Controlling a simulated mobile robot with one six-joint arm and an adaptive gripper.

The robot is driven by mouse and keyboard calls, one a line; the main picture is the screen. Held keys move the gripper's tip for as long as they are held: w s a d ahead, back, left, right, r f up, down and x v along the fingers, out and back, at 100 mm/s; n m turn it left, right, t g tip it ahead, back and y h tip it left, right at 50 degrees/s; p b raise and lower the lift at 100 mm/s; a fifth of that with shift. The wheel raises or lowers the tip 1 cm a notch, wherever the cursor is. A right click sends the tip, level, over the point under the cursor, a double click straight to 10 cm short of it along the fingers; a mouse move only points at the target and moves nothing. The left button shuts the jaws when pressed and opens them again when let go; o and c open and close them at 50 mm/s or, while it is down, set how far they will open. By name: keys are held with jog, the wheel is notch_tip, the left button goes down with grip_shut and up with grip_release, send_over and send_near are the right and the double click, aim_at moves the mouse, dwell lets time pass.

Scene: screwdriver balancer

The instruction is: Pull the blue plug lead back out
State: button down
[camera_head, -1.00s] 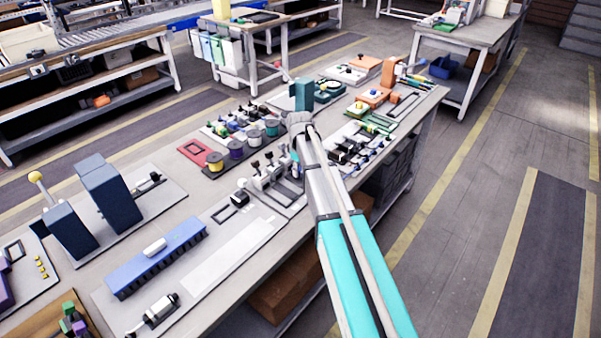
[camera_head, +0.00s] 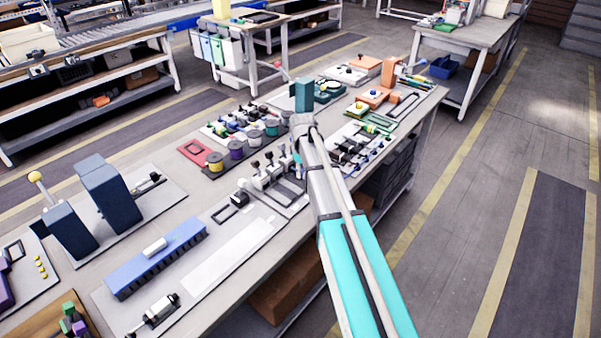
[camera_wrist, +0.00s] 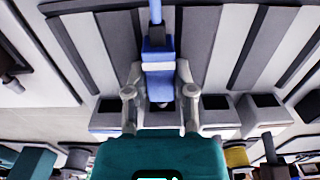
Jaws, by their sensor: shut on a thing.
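In the wrist view the blue plug (camera_wrist: 158,62) is between the two grey fingers of my gripper (camera_wrist: 160,82), which is shut on it. Its blue lead (camera_wrist: 155,10) runs up out of the top of that view through a dark collar. A row of pale blocks with dark openings, such as the right one (camera_wrist: 262,108), stands at the plug's lower end. I cannot tell whether the plug still sits in an opening. In the head view my arm hides the gripper and the plug.
A teal upright block (camera_head: 303,95) stands just beyond my wrist on the crowded workbench (camera_head: 225,200). Coloured spools (camera_head: 236,149) and small fixtures lie to the left. A board with small parts (camera_head: 357,145) lies to the right. Open floor is at the right.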

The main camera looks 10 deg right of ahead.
jog(key=shift+s+d, duration=0.45)
jog(key=shift+s, duration=0.15)
dwell(0.6)
jog(key=shift+c, duration=2.2)
grip_release()
jog(key=shift+r, duration=0.1)
notch_tip(320, 180, up, 7)
jog(key=p, duration=0.7)
